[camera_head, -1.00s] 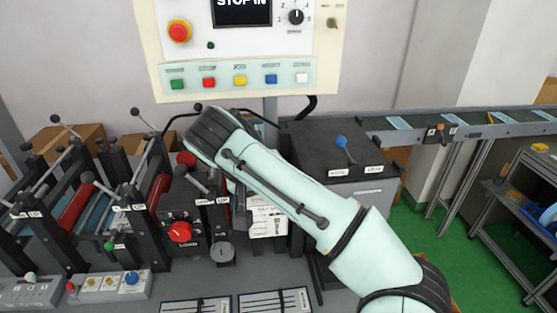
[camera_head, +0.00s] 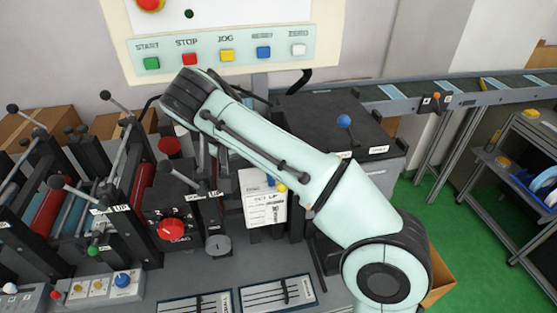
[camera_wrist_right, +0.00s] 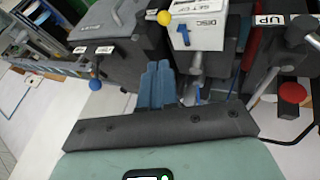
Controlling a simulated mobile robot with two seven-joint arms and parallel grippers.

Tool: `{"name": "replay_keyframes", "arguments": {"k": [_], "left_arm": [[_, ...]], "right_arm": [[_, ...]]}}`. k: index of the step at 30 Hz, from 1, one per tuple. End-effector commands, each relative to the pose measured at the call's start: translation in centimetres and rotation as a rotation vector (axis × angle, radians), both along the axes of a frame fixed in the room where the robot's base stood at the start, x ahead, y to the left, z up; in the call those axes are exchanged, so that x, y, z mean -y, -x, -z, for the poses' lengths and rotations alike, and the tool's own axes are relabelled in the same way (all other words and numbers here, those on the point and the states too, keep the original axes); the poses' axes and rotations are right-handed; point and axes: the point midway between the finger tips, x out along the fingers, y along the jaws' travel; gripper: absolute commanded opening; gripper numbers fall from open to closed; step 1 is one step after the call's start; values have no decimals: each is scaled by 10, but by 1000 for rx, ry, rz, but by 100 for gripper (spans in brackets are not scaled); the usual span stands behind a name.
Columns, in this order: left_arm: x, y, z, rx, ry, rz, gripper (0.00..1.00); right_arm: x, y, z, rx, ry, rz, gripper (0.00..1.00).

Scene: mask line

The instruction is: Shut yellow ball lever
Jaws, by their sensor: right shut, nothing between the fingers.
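The yellow ball of a lever (camera_head: 281,188) shows beside a white printed card (camera_head: 264,208), just left of my right forearm. In the right wrist view the yellow ball (camera_wrist_right: 164,18) is at the top, at the edge of the card. Its lever arm is mostly hidden. My right gripper (camera_wrist_right: 157,72) is shut and empty, with its blue-grey fingers pointing up the picture, below the yellow ball and apart from it in that picture. In the head view my right arm hides the gripper. My left gripper is out of view.
A blue-ball lever (camera_head: 344,121) stands on a dark box to the right. A black unit with a red knob (camera_head: 171,228) and several dark levers stand left. A control panel (camera_head: 227,56) hangs above. A conveyor (camera_head: 470,92) runs at the back right; green floor lies below it.

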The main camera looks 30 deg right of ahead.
Motion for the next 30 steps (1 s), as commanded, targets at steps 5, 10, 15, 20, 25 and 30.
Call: {"name": "replay_keyframes", "arguments": {"k": [5,10,15,20,25,30], "left_arm": [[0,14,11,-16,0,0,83],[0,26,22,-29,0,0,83],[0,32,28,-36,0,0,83],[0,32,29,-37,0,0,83],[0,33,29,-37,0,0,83],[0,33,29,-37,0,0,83]], "right_arm": [[16,-5,30,-7,1,4,0],[36,-14,61,-8,1,5,0],[56,-19,82,-3,-1,5,0],[76,-15,83,-1,-2,3,0],[85,-13,84,-1,-1,2,0],[86,-13,84,-1,-1,0,0]]}}
